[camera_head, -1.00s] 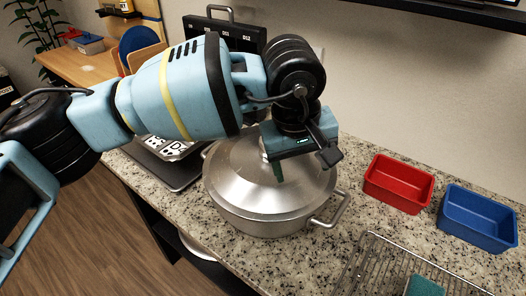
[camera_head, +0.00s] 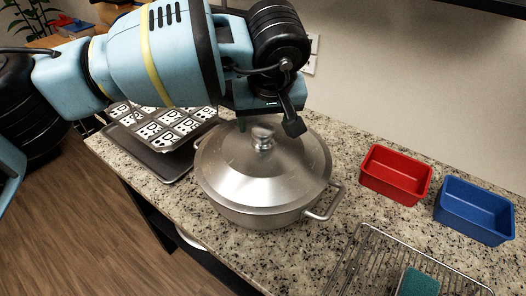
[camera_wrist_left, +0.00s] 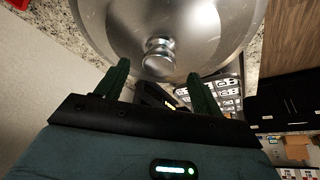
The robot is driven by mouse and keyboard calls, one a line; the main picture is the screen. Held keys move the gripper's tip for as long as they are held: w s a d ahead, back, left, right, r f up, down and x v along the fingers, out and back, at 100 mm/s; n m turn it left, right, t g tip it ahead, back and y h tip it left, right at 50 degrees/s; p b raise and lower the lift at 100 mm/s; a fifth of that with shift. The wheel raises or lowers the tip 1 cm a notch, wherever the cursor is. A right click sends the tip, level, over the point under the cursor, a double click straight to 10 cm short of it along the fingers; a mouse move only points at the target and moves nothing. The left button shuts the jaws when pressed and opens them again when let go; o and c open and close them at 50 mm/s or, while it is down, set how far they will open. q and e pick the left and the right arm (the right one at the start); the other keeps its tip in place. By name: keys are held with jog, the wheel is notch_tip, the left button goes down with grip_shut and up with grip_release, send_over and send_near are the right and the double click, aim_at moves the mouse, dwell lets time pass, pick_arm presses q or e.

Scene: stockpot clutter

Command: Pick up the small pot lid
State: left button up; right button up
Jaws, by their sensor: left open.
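The metal pot lid (camera_head: 238,161) sits on the stockpot (camera_head: 258,216) on the counter, with a round knob (camera_head: 263,138) at its centre. In the left wrist view the lid (camera_wrist_left: 205,28) fills the top and its knob (camera_wrist_left: 158,58) shows just beyond and between my fingertips. My left gripper (camera_head: 254,117) is open and empty, at the far side of the knob. In the left wrist view its two green fingers (camera_wrist_left: 157,74) are spread apart. One finger is mostly hidden in the head view. My right gripper is not in view.
A red bin (camera_head: 396,175) and a blue bin (camera_head: 474,211) stand to the right of the pot. A wire rack (camera_head: 372,262) with a green sponge (camera_head: 418,284) lies at the front right. A dark tray with a patterned metal piece (camera_head: 165,124) lies left of the pot.

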aim_at(263, 128)
pick_arm(q)
jog(key=x, duration=0.5)
jog(key=shift+w+r, duration=0.1)
jog(key=shift+w, duration=0.2)
jog(key=shift+r, duration=0.1)
grip_shut()
